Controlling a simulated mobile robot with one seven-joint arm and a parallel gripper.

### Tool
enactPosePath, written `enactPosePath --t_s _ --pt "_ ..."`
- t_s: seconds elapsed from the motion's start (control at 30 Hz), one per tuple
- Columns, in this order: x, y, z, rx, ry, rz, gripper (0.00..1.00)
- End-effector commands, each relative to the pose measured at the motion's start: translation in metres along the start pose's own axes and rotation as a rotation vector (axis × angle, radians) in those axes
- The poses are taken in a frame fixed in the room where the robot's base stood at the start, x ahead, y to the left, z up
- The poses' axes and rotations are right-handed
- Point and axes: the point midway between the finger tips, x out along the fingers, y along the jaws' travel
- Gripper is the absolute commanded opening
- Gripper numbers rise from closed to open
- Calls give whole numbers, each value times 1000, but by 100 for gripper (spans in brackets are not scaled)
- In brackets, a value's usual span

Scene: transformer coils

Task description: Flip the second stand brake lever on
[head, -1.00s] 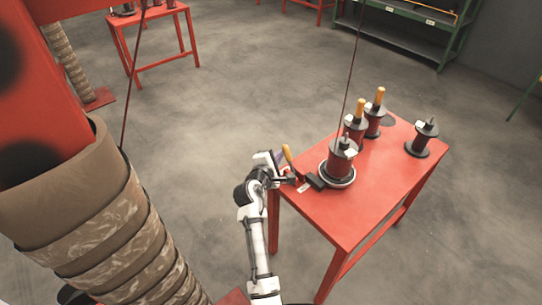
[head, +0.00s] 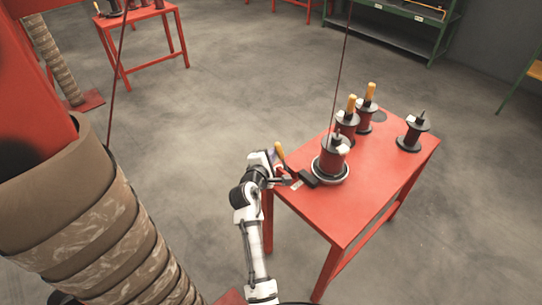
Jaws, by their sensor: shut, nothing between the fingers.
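A red table (head: 372,205) stands at right with a stand on its near left part. The stand carries a dark red spool (head: 333,158) on a pale round base, with a cable rising from it. A lever with an orange handle (head: 280,151) stands at the table's left corner, tilted up and to the left. A black block (head: 308,179) lies between the lever and the spool. My gripper (head: 290,181) is at that corner, just below the orange handle. It is shut and holds nothing. Its fingertips are small and partly lost against the lever's base, so I cannot tell whether they touch it.
Two spools with orange-topped rods (head: 348,124) (head: 367,110) and a dark spool (head: 413,132) stand farther back on the table. A large wrapped coil (head: 90,220) fills the left. Another red table (head: 140,20) and green shelves (head: 400,35) are behind. Open floor lies between.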

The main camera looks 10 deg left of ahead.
Motion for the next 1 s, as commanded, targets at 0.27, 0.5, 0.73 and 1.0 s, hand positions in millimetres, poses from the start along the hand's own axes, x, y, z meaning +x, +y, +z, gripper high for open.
enactPosePath --t_s 0.27,0.5,0.73,1.0 --pt "-3 -2 6 68 -3 41 0" --pt "-9 -6 17 214 -4 128 0" --pt "-18 -7 32 401 -2 238 0" --pt "-28 -10 49 395 -3 231 0"
